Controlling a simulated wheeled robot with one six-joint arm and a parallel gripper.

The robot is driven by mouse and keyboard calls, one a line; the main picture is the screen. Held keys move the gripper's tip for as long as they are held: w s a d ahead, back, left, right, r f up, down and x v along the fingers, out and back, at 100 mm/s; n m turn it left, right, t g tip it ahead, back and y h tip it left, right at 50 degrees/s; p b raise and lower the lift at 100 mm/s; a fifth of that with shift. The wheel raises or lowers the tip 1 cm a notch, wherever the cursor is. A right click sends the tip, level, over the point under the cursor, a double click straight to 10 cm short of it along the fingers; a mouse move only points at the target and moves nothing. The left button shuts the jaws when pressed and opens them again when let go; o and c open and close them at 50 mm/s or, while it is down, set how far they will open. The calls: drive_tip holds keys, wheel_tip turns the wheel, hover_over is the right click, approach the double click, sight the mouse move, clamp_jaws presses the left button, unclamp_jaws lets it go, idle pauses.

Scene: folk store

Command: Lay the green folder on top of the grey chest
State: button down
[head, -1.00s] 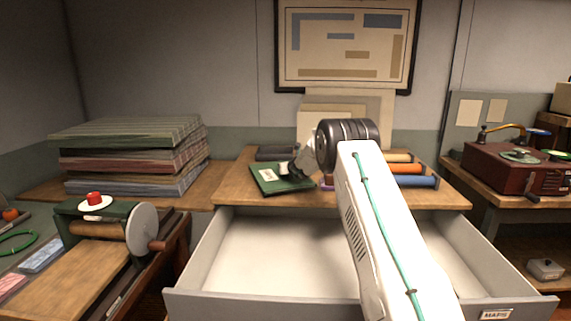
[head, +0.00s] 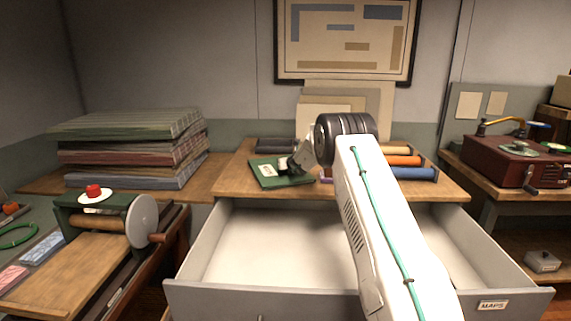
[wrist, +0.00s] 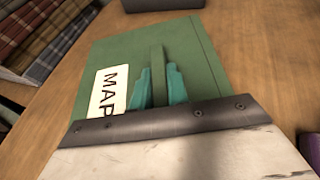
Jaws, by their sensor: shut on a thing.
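The green folder (head: 268,177) with a white label lies flat, or very nearly so, on the wooden top of the grey chest (head: 228,187), left of its middle. I cannot tell whether it bears fully on the top. In the wrist view the folder (wrist: 205,65) shows its raised green ridge and a label with "MAP", partly cut off by my gripper. My gripper (wrist: 158,88) has its teal fingers on both sides of that ridge, shut on it. In the head view my gripper (head: 288,166) comes in from the right, and my arm hides part of the chest top.
The chest's drawer (head: 270,250), labelled MAPS, stands open and empty in front. Coloured rolls (head: 405,161) lie on the chest top at right, and a dark item (head: 275,145) lies behind the folder. A fabric stack (head: 130,150) stands left. A roller machine (head: 105,215) is front left.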

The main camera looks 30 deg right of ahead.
drive_tip(key=shift+f, duration=0.15)
drive_tip(key=c, duration=1.3)
unclamp_jaws()
drive_tip(key=shift+v, duration=3.85)
